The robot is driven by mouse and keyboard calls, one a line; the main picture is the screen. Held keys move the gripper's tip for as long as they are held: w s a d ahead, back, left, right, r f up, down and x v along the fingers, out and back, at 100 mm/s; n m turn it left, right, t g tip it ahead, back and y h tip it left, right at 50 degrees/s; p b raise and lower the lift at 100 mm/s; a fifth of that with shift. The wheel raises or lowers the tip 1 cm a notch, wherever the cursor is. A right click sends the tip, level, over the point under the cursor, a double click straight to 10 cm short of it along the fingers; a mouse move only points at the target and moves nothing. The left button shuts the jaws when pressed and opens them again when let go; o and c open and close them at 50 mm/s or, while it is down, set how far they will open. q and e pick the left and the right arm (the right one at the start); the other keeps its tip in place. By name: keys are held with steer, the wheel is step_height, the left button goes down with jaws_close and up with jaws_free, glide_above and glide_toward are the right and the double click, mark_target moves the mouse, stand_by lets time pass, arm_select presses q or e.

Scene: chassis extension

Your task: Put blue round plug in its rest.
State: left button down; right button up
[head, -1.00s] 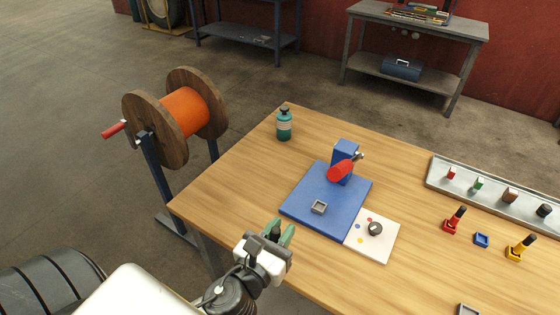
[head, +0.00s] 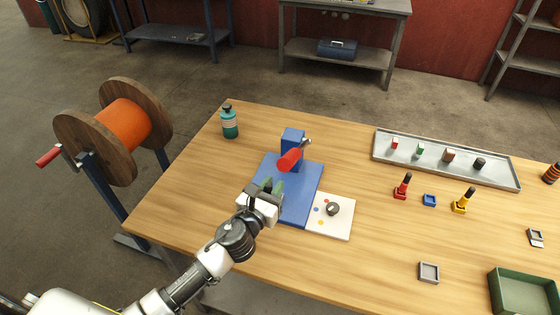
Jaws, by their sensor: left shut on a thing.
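I take this to be the blue round plug, since no such plug shows elsewhere. A small blue square rest (head: 429,200) stands empty on the table, between a red plug in its rest (head: 402,187) and a yellow plug in its rest (head: 463,201). My right gripper is not in view.
On the board stands a blue post (head: 292,141) with a red lever (head: 289,160). A white panel with a dial (head: 333,209) adjoins it. A teal bottle (head: 230,123), a grey tray (head: 500,176), a grey square holder (head: 429,272) and a green bin (head: 522,292) are also there.

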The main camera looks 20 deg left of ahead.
arm_select(q)
steer(key=w, duration=0.7)
steer(key=shift+w+a+r+h, duration=0.15)
steer(key=shift+r+h, duration=0.25)
steer(key=shift+r, duration=0.05)
step_height(320, 180, down, 6)
steer(key=b, duration=0.5)
steer(key=shift+r, duration=0.1)
stand_by(0.4)
stand_by(1.1)
steer(key=shift+f+b, duration=0.45)
steer(key=shift+b, duration=0.1)
